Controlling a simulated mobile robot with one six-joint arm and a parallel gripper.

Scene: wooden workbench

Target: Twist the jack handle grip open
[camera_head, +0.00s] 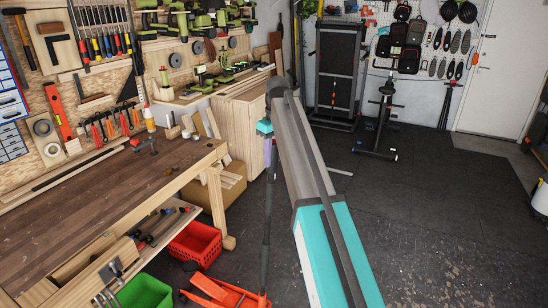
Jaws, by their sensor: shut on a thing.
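The red-orange floor jack (225,292) sits on the floor at the bottom of the head view, partly cut off by the frame's edge. Its long dark handle (266,225) stands nearly upright from it, to the right of the bench. The grip (268,152) is at the handle's upper end and looks purplish grey. My gripper (267,138) is at the top of the handle, shut on the grip. The fingers are small and partly hidden, so their exact contact is hard to see.
The wooden workbench (105,205) is on the left, with a red crate (195,245) and a green crate (146,292) beside and below it. A wooden cabinet (240,125) stands behind the handle. Dark floor (430,215) is open to the right.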

